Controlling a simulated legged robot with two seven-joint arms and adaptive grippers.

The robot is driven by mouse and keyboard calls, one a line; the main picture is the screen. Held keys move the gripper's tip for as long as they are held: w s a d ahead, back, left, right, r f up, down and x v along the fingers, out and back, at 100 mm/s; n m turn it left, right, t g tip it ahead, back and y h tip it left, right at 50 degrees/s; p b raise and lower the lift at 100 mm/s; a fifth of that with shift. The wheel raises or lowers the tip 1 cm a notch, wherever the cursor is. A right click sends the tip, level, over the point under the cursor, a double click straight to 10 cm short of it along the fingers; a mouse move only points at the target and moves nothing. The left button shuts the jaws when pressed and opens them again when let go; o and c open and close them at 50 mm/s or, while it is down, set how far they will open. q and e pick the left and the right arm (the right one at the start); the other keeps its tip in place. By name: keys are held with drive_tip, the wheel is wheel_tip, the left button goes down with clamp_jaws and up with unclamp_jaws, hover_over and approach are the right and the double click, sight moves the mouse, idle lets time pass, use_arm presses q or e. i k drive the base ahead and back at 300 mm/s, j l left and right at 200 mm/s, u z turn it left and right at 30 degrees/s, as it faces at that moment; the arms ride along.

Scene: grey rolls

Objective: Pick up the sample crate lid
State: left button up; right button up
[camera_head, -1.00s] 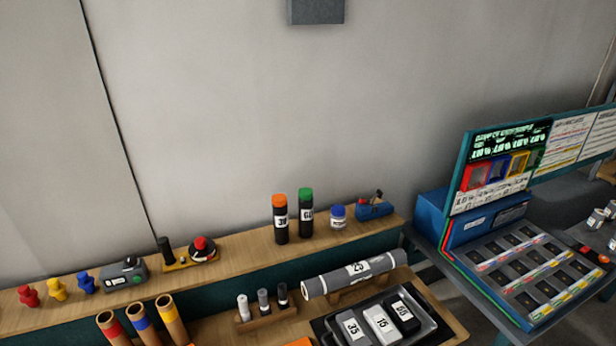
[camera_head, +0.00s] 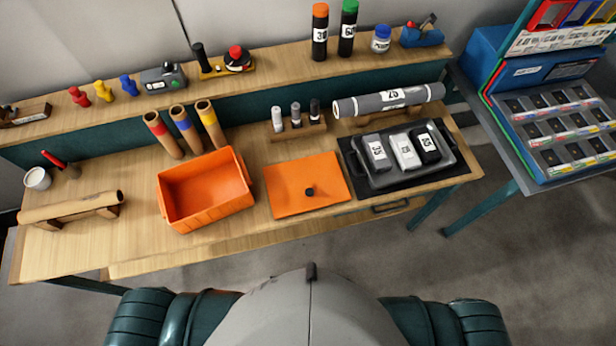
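The sample crate lid (camera_head: 290,196) is a flat orange panel with a small dark knob (camera_head: 309,191) near its middle. It lies on the wooden workbench, just right of the open orange crate (camera_head: 205,190), which looks empty. The lid's right edge is close to a black mat with a dark tray. Nothing covers the lid. Neither of my grippers is in view; only my body and shoulders show at the bottom of the picture.
A black tray (camera_head: 359,180) with several numbered blocks sits right of the lid. A roll on supports (camera_head: 70,208) lies left. A sloped console (camera_head: 556,120) stands at right.

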sight(296, 187)
drive_tip(key=u, duration=1.35)
drive_tip(key=z, duration=1.3)
drive_tip(key=k+l+z, duration=0.15)
drive_tip(key=l+z, duration=0.15)
drive_tip(key=k+l+z, duration=0.25)
drive_tip(key=l, duration=0.25)
drive_tip(key=i, duration=0.1)
